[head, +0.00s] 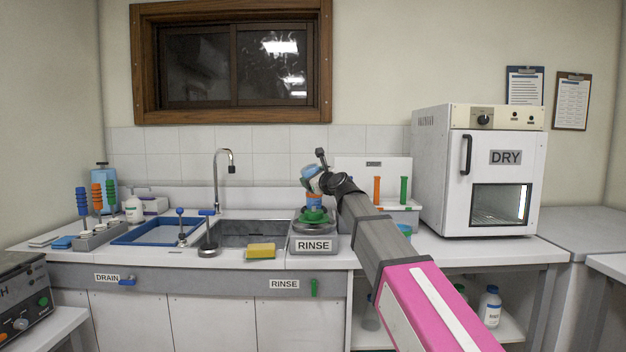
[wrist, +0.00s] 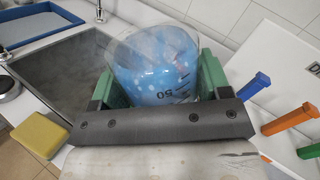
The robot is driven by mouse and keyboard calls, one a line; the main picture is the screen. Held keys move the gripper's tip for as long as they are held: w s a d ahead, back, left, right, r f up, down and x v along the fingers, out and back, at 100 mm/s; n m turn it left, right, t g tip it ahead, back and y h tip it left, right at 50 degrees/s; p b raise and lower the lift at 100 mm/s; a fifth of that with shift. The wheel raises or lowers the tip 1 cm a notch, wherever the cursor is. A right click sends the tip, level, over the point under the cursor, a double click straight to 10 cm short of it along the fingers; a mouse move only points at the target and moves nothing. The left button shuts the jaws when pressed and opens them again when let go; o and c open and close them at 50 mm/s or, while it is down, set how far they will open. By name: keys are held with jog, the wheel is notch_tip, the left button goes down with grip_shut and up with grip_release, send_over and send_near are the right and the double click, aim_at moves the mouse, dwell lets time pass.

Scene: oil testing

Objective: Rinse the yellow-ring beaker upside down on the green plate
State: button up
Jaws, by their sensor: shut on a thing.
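My gripper (head: 312,183) is above the RINSE station (head: 314,244) in the head view, to the right of the sink. In the wrist view its green fingers (wrist: 158,80) are shut on a clear beaker (wrist: 160,62) with dark scale marks; speckled blue shows in or through it. No yellow ring can be made out. The green plate (head: 314,216) sits on top of the station. An orange and blue part (head: 314,200) shows between gripper and plate; I cannot tell whether it belongs to the beaker. Whether the beaker touches the plate is unclear.
The sink (head: 250,233) with its tall faucet (head: 231,165) lies left of the station. A yellow sponge (head: 261,251) lies at the counter's front edge. A white rack with orange and green pegs (head: 377,188) and the DRY oven (head: 480,170) stand to the right.

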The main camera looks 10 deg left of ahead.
jog(key=shift+w+d+f+m, duration=0.1)
jog(key=shift+w+f+m, duration=0.05)
jog(key=shift+f+m, duration=2.8)
jog(key=shift+f, duration=0.1)
jog(key=shift+o, duration=0.8)
jog(key=shift+c, duration=0.4)
jog(key=shift+f, duration=0.9)
